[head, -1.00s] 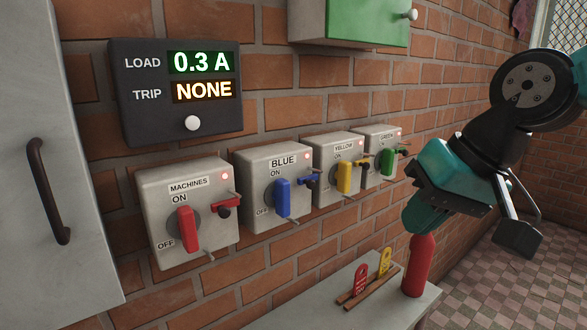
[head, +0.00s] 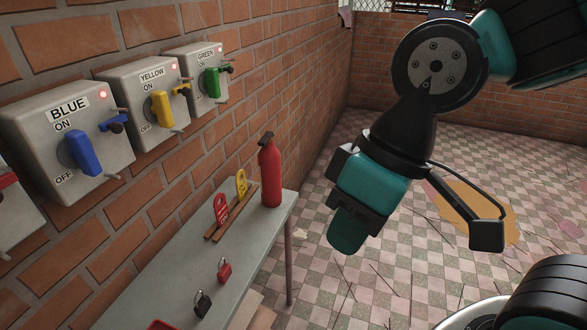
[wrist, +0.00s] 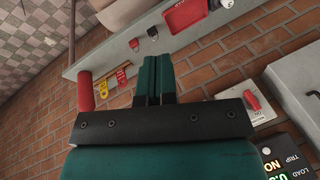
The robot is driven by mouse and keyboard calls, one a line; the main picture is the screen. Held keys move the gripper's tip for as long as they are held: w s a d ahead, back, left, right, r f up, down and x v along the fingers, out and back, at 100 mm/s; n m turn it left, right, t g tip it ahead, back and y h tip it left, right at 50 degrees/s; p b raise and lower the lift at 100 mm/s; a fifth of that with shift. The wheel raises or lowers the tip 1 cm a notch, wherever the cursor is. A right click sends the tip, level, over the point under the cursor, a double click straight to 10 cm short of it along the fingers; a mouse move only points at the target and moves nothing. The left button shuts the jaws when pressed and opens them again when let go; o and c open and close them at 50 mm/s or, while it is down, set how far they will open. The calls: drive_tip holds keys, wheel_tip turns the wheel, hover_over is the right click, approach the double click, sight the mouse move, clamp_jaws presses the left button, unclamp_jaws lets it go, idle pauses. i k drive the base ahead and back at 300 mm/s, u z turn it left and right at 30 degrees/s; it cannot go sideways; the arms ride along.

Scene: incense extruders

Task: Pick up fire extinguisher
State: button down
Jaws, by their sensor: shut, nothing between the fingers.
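The fire extinguisher (head: 271,178) is a red cylinder with a black top. It stands upright at the far end of a grey wall shelf or table (head: 160,265). In the wrist view the red extinguisher (wrist: 86,92) shows at the left, apart from the fingers. My gripper (head: 347,232) has teal fingers and hangs to the right of the extinguisher in the head view, with a visible gap between them. In the wrist view my gripper's fingers (wrist: 155,78) are together with nothing between them.
A wooden rack (head: 232,212) with red and yellow tags stands beside the extinguisher. A red padlock (head: 224,270) and a black padlock (head: 202,304) lie nearer. Blue (head: 82,150), yellow and green switch boxes are on the brick wall. Checkered floor (head: 340,275) is open at right.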

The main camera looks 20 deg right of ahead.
sight(269, 157)
drive_tip(key=u, duration=0.05)
drive_tip(key=k, duration=0.5)
drive_tip(key=z, duration=0.7)
drive_tip(key=i, duration=1.4)
drive_tip(key=u, duration=0.7)
drive_tip(key=i, duration=0.45)
drive_tip(key=u, duration=0.4)
